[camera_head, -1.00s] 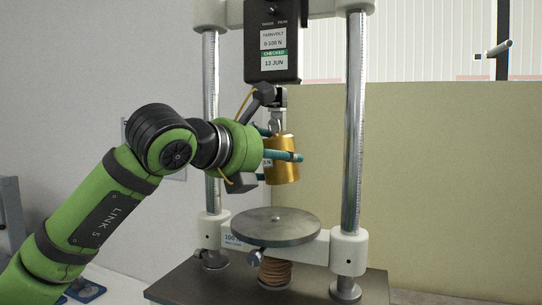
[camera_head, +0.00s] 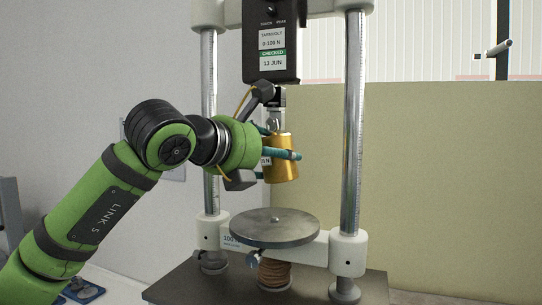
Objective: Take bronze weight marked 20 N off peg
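The bronze weight (camera_head: 283,170) is a gold-coloured, slightly flared cylinder hanging upright below the dark force gauge, above the round plate. Its label is mostly covered; only a sliver ending in "N" shows. My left gripper (camera_head: 279,148) comes in from the left with teal fingers at the weight. One finger lies across its front, and another shows at its upper left. I cannot tell whether the fingers press on it. A metal hanger (camera_head: 275,118) is just above the weight; the peg itself is not clear. My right gripper is not in view.
The dark force gauge (camera_head: 270,42) is mounted above, between two steel columns, with the right column (camera_head: 352,130) close by. The round metal plate (camera_head: 274,228) lies below the weight with a clear gap. A beige panel (camera_head: 440,180) stands behind.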

